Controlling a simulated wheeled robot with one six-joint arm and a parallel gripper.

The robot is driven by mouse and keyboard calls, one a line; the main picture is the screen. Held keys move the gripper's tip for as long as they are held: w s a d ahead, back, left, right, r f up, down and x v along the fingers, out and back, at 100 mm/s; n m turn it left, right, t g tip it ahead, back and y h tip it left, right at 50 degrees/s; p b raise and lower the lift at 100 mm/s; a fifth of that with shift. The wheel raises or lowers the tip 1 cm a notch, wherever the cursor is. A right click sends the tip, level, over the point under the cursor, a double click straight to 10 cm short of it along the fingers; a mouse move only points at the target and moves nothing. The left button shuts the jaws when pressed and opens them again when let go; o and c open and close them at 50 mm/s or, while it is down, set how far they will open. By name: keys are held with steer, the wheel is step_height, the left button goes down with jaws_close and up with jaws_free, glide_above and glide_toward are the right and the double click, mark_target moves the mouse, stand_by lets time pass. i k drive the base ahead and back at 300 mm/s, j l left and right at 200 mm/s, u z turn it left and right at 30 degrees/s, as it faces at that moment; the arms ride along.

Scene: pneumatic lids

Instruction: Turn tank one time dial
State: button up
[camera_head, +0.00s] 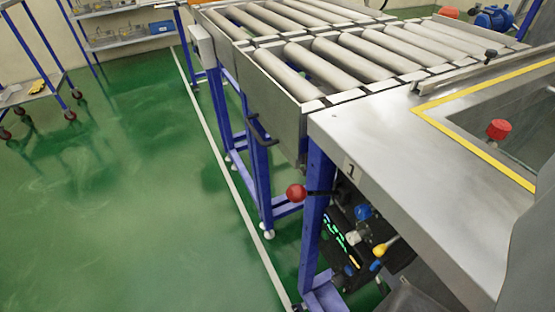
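A steel-topped tank (400,140) with a small plate marked 1 (351,169) on its corner stands at the right on blue legs. Below its top, in shadow, is a dark cluster of parts (345,240) with green marks, a blue part (363,212) and a yellow knob (379,250). I cannot make out which part, if any, is the time dial. A red ball knob (296,193) sticks out at the tank's front leg. My gripper's fingers do not show.
A roller conveyor (330,50) on a blue frame joins the tank at the back. A red knob (499,129) sits inside the yellow-lined opening. Shelves (130,38) and a wheeled cart (35,92) stand at upper left. The green floor (120,210) at left is clear.

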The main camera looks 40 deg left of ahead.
mark_target(338, 280)
steer(key=k+j+u, duration=0.1)
steer(key=u, duration=0.2)
steer(key=k, duration=0.85)
